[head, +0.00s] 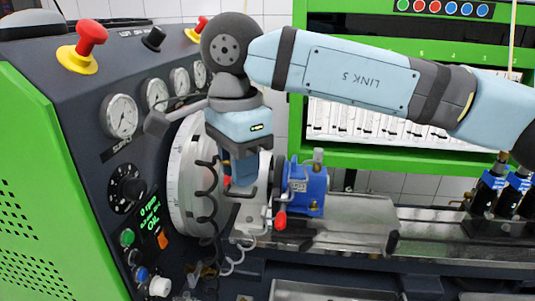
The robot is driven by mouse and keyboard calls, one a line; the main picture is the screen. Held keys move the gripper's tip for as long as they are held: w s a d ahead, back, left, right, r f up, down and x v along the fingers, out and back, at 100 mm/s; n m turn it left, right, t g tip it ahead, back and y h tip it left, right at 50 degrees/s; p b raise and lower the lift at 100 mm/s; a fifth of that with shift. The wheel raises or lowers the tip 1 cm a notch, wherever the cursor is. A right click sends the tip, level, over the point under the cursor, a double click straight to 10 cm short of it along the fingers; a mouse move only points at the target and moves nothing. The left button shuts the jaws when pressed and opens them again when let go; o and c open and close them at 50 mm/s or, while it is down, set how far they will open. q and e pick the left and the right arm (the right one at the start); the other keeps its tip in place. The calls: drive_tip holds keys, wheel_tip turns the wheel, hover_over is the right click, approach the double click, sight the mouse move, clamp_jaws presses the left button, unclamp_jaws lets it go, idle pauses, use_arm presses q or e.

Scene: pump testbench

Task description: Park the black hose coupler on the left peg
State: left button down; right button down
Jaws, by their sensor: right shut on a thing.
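My right gripper (238,192) hangs down in front of the large pale round disc at the left of the bench. It is shut on a dark thing that I take to be the black hose coupler; fingers and wrist hide most of it. A black coiled hose (209,190) hangs just left of the fingers and drops toward the bench. I cannot make out the left peg. My left gripper is not in view.
The control panel with gauges (122,116) and red knobs (91,38) stands close on the left. A blue pump (306,187) with a red-tipped handle (281,220) is right of the gripper. Blue-and-black units (487,190) stand at the far right.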

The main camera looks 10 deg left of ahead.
drive_tip(key=s+a, duration=0.1)
drive_tip(key=a, duration=0.2)
drive_tip(key=shift+s+a, duration=0.15)
drive_tip(key=shift+s, duration=0.25)
